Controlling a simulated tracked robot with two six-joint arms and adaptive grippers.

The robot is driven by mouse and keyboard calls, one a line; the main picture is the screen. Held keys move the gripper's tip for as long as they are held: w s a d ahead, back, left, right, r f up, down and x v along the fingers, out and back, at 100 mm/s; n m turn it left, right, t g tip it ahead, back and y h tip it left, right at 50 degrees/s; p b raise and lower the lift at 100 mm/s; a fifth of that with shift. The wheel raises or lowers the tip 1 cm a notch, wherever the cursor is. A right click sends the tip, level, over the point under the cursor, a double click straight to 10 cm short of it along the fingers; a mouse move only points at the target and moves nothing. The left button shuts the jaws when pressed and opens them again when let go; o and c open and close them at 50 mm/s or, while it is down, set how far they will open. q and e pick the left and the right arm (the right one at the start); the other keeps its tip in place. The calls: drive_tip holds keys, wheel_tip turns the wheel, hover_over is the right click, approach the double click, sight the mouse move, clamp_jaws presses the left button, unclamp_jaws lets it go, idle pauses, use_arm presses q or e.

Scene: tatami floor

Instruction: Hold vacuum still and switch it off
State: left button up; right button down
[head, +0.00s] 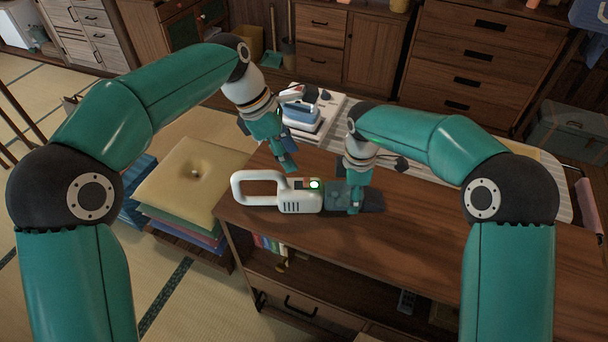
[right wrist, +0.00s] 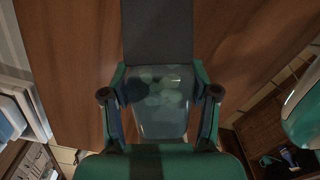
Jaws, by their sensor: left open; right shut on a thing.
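The handheld vacuum (head: 300,200) lies on the wooden cabinet top, its white loop handle to the left and dark nozzle to the right. My right gripper (head: 354,206) is shut on the vacuum's translucent dust bin. In the right wrist view, its fingers (right wrist: 160,98) flank the bin, with the dark grey nozzle (right wrist: 158,32) beyond. My left gripper (head: 287,163) is open and empty, above and behind the vacuum's body, apart from it. Its fingertips are small and partly hard to make out.
Stacked cushions (head: 185,180) stand left of the cabinet (head: 430,240). The cabinet top right of the vacuum is clear. Wooden drawers (head: 480,60) stand at the back.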

sight(305, 179)
use_arm(q)
drive_tip(key=x, duration=0.8)
clamp_jaws()
